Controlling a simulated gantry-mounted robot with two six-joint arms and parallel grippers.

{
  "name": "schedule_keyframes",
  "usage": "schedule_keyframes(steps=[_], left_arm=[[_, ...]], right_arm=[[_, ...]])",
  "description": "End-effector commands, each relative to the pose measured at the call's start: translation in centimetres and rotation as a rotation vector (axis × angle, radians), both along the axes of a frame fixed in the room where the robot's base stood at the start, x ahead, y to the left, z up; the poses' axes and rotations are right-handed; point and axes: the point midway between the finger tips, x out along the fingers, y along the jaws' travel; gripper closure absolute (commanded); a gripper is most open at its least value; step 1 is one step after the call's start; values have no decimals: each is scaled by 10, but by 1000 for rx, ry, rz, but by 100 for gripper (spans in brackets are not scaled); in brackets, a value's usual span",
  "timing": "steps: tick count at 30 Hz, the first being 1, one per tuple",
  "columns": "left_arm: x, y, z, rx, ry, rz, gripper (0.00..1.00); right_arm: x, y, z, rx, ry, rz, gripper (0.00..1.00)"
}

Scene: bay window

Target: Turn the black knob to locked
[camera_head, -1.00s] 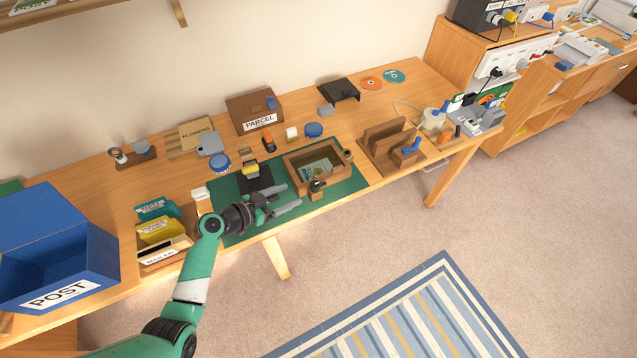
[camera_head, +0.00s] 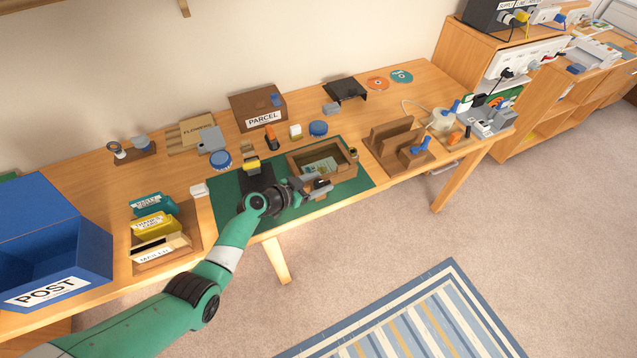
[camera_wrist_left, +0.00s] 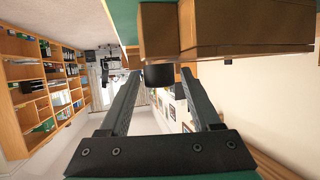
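The wooden box (camera_head: 345,177) sits on the green mat (camera_head: 228,207), its top open with printed paper (camera_head: 318,167) inside. The black knob (camera_wrist_left: 159,76) sticks out from a small brown block (camera_wrist_left: 159,32) on the box's front. My left gripper (camera_head: 318,186) is at the box's front and mostly covers the knob in the head view. In the left wrist view the left gripper (camera_wrist_left: 160,76) is open, with the knob between its fingertips and a gap visible on each side. The knob's marking cannot be read. My right gripper is not in view.
A black stand with a yellow top (camera_head: 252,166) is left of the box, close to my arm. A wooden rack with a blue handle (camera_head: 421,144) stands to the right. Blue lids, a PARCEL box (camera_head: 258,105) and small items lie behind.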

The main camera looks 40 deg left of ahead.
Motion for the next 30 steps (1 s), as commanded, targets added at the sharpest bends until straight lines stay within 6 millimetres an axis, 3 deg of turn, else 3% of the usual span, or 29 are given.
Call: schedule_keyframes(steps=[1,10,22,30], left_arm=[[0,0,0,0,0,0,47],[0,0,0,0,0,0,100],[0,-1,0,-1,7,38,100],[-1,-2,2,-1,13,183,100]], right_arm=[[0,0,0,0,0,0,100],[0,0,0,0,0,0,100],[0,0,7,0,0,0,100],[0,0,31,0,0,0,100]])
